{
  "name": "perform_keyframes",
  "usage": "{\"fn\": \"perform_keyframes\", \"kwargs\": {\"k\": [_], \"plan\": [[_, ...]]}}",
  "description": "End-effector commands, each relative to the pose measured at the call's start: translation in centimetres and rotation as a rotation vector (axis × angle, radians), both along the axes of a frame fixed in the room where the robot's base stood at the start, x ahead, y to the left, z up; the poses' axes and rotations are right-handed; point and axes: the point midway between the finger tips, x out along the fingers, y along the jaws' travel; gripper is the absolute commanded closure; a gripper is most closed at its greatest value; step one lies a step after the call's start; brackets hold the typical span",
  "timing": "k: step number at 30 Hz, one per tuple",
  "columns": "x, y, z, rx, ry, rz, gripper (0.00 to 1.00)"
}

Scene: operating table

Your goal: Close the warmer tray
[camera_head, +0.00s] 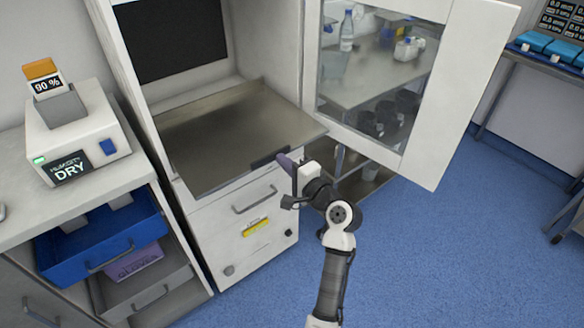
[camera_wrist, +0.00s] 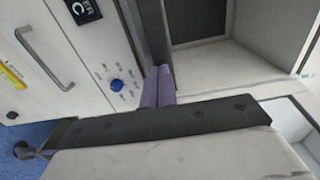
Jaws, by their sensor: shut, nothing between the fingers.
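The warmer tray (camera_head: 225,135) is a flat brown-grey metal sheet that sticks out from the front of the white warmer cabinet. A dark handle (camera_head: 263,160) sits on its front edge. My gripper (camera_head: 285,162) is at the right end of that front edge, close beside the handle. I cannot tell whether it touches the tray. In the wrist view its purple fingers (camera_wrist: 158,86) are together with nothing between them, in front of the white cabinet front.
The warmer's glazed door (camera_head: 445,95) stands wide open to the right of the tray. Below the tray is a drawer front with a handle (camera_head: 255,198). At left, a blue drawer (camera_head: 105,245) is pulled out beneath a humidity device (camera_head: 75,135).

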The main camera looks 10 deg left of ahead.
Motion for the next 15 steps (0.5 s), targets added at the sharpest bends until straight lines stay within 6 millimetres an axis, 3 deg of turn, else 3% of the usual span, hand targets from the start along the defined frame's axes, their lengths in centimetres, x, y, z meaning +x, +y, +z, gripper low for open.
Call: {"fn": "perform_keyframes", "kwargs": {"k": [9,15], "plan": [[5.4,7.0,0.1,0.000,-0.003,0.004,1.00],[8.2,10.7,0.0,0.000,-0.001,0.004,1.00]]}}
